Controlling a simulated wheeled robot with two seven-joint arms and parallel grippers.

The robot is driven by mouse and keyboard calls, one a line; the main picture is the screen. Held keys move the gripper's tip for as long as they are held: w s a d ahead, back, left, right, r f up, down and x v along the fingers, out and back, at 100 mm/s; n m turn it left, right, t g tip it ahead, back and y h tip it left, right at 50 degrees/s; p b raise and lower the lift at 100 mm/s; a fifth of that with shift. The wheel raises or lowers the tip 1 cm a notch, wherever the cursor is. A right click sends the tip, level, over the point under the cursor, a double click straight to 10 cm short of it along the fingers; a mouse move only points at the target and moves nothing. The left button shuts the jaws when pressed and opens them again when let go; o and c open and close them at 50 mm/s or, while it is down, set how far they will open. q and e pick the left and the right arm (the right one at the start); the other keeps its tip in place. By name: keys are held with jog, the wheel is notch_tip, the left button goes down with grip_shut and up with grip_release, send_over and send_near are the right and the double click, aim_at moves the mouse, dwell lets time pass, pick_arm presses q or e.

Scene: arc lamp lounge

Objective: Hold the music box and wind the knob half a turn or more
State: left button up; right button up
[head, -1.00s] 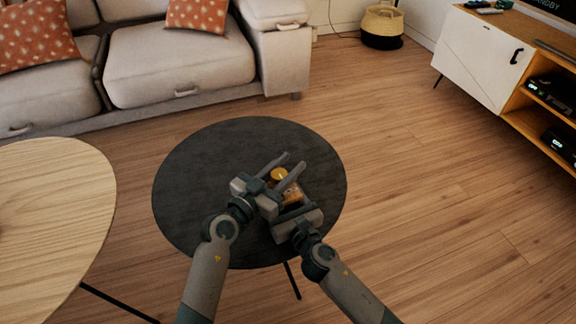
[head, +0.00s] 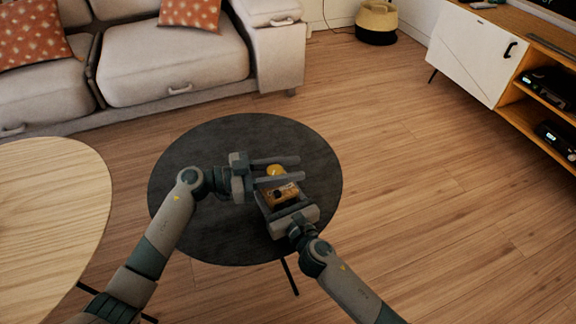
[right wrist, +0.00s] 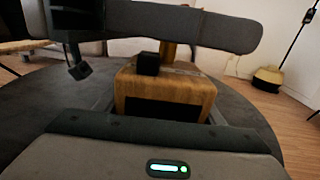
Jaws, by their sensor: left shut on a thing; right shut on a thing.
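The music box (head: 283,192) is a small wooden box with a dark front opening, over the dark round table. It also shows in the right wrist view (right wrist: 165,90), with a small black block on its top. Its round yellow knob (head: 274,171) stands on top on a gold stem (right wrist: 168,50). My left gripper (head: 290,168) is shut on the knob, its fingers pointing right across the box. My right gripper (head: 284,206) is shut on the box body from the near side. The left fingers hide the knob's head in the right wrist view. I cannot tell whether the box touches the table.
The dark round table (head: 195,160) is otherwise bare. A light wooden table (head: 50,200) stands at the left. A beige sofa (head: 175,65) is behind, a white and wood cabinet (head: 470,55) at the upper right. A basket (head: 377,20) stands on the open floor at the back.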

aim_at(286, 189)
pick_arm(q)
jog(key=m+g, duration=0.1)
jog(key=g, duration=0.1)
jog(key=s+m+g, duration=0.1)
jog(key=m+g, duration=0.1)
jog(key=g, duration=0.1)
jog(key=m+g, duration=0.2)
jog(key=g, duration=0.1)
jog(key=shift+s+y, duration=0.3)
jog(key=shift+s+a+f+m+g+y, duration=0.1)
jog(key=shift+s+m+g+y, duration=0.1)
jog(key=shift+m+g+y, duration=0.65)
jog(key=shift+s+a+m+g+y, duration=0.1)
jog(key=shift+s+m+g+y, duration=0.15)
jog(key=shift+m+g, duration=0.7)
jog(key=shift+s+a+f+m+g+y, duration=0.15)
jog(key=shift+m+g+y, duration=0.35)
jog(key=shift+g, duration=0.8)
jog(key=shift+s+r, duration=0.1)
jog(key=shift+s+a+m+g+y, duration=0.1)
jog(key=shift+a+m+g+y, duration=0.05)
jog(key=shift+m+g+y, duration=0.35)
jog(key=shift+r, duration=0.1)
jog(key=o, duration=1)
jog(key=shift+o, duration=0.2)
jog(key=shift+r, duration=0.3)
notch_tip(286, 189, up, 10)
jog(key=shift+f, duration=0.25)
